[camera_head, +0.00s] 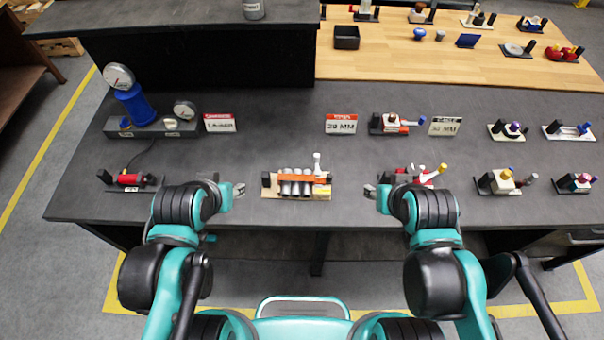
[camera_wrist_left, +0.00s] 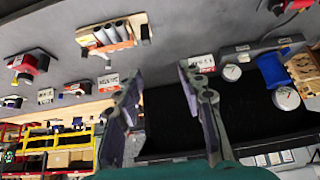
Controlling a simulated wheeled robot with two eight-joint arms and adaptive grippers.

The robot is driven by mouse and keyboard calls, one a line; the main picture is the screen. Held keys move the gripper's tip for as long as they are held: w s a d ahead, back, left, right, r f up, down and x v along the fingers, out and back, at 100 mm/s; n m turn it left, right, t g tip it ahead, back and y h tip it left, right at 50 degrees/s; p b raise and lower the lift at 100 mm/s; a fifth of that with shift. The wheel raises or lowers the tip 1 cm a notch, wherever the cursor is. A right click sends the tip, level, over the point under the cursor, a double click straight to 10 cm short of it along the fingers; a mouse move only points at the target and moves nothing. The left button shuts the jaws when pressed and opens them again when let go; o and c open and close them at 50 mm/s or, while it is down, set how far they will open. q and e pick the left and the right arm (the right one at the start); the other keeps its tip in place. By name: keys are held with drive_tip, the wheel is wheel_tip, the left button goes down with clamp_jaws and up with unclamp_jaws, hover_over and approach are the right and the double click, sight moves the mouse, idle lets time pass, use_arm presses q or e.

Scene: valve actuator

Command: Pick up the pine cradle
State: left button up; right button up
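The pine cradle (camera_head: 322,193) lies on the dark bench top near its front edge, in the middle of the head view. It holds several grey metal cylinders (camera_head: 296,187) side by side, with an orange strip across them and a black block at its left end. My left gripper (camera_head: 240,190) is to the left of the cradle, apart from it. In the left wrist view its two fingers (camera_wrist_left: 160,90) are spread and empty, and the cradle (camera_wrist_left: 112,47) shows beyond them, upper left. My right gripper (camera_head: 370,190) is to the right of the cradle, apart from it; its finger opening is unclear.
A red clamp-like fixture (camera_head: 412,176) stands close by my right gripper. A blue valve with gauges (camera_head: 134,102) is at the back left. Small signs (camera_head: 341,124) stand behind the cradle. Several small fixtures line the right. The bench between the cradle and each gripper is clear.

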use_arm(q)
drive_tip(key=shift+d+f, duration=0.15)
drive_tip(key=shift+d, duration=0.1)
drive_tip(key=shift+c, duration=0.6)
drive_tip(key=g, duration=0.7)
hover_over(265, 174)
wheel_tip(265, 174, down, 12)
wheel_tip(265, 174, down, 12)
drive_tip(key=shift+r, duration=0.1)
clamp_jaws()
